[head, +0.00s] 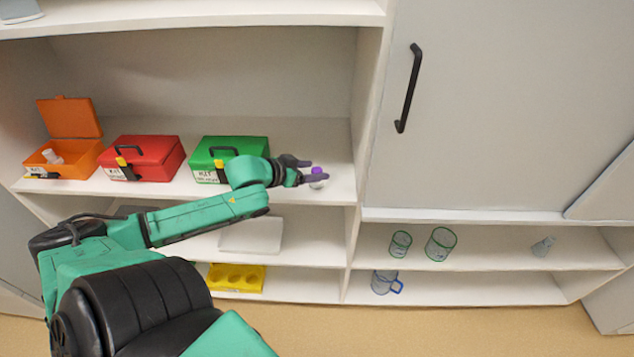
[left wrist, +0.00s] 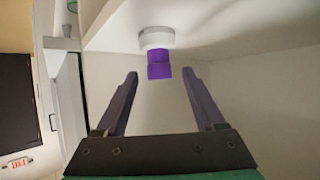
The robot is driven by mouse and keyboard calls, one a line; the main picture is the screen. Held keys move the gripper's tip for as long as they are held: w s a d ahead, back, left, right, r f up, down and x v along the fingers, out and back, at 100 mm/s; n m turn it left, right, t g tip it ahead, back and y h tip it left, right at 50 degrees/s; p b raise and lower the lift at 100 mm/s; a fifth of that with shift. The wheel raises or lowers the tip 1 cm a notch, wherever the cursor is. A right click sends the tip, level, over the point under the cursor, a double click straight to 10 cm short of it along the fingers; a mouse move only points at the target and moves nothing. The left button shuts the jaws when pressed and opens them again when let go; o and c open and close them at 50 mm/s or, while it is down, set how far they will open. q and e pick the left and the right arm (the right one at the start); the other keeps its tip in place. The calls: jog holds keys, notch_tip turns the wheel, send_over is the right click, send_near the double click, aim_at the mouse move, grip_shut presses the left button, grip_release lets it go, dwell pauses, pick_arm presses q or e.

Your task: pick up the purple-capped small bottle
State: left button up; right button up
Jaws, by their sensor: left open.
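The purple-capped small bottle (head: 317,171) stands on the middle shelf, to the right of the green box. In the left wrist view its purple cap (left wrist: 159,66) and pale body (left wrist: 156,38) show between and just beyond the fingertips. My left gripper (head: 315,171) is open around or right beside the bottle in the head view. In the left wrist view the open fingers (left wrist: 160,72) have clear gaps to both sides of the cap. Part of the bottle is hidden by the fingers in the head view. My right gripper is not in view.
A green box (head: 215,150), a red box (head: 155,152) and an open orange box (head: 85,150) stand left on the same shelf (head: 338,188). A vertical divider (head: 368,90) is to the right.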

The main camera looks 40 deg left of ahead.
aim_at(315, 170)
pick_arm(q)
jog(key=b+x, duration=0.2)
jog(key=x, duration=0.2)
jog(key=shift+w+f, duration=0.25)
jog(key=shift+w, duration=0.25)
jog(key=shift+s+d, duration=0.1)
grip_shut()
